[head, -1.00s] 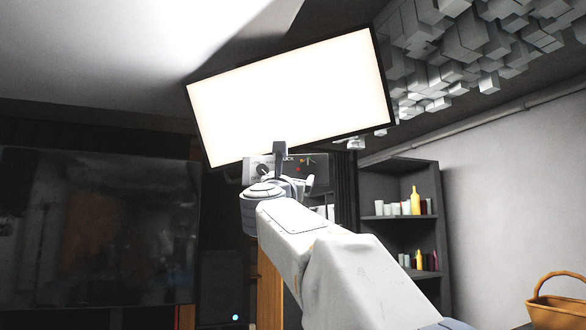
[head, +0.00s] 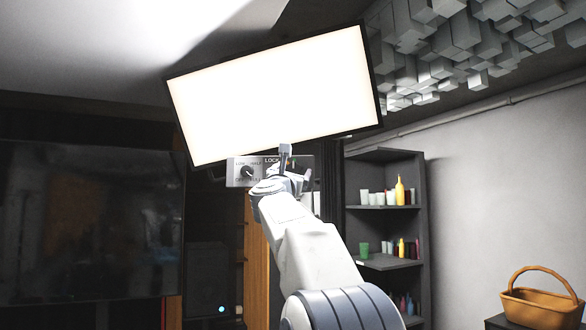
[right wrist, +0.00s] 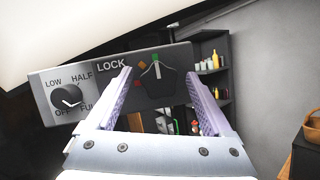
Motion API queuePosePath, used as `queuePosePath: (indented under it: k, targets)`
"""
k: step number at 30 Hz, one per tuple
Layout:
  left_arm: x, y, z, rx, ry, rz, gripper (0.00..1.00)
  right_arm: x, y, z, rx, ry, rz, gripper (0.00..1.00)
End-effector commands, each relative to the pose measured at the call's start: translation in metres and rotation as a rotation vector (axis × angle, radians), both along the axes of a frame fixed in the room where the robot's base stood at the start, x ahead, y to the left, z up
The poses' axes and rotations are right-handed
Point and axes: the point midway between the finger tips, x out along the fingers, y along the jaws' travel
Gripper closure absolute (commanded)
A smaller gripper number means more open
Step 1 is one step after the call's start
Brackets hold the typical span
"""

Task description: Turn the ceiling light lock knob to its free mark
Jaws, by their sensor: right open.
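The lock knob (right wrist: 157,80) is a dark knob on the right part of a grey control panel (right wrist: 45,86), right of the printed word LOCK. In the head view my right gripper (head: 295,168) covers much of the lock side of the panel (head: 236,177). My left gripper is out of view.
A large lit ceiling light panel (head: 275,95) hangs tilted just above the control panel. A second knob (right wrist: 67,97), marked LOW, HALF, FULL and OFF, is at the panel's left. A shelf (head: 385,156) with bottles and a basket (head: 540,308) stand at the right.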

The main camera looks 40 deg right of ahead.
Motion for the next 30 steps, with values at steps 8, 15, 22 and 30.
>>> queuePosePath:
  k: [8,15,22,30]
  targets:
    - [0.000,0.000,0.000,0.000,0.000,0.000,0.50,0.000,0.000,0.000,0.000,0.000,0.000,0.75]
    - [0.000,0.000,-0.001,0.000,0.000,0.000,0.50,0.000,0.000,0.000,-0.005,0.004,0.000,1.00]
    - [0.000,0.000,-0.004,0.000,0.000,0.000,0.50,-0.001,0.000,-0.001,-0.057,0.052,-0.001,1.00]
    - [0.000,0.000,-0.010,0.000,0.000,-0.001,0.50,-0.002,-0.001,-0.001,-0.207,0.189,-0.001,1.00]
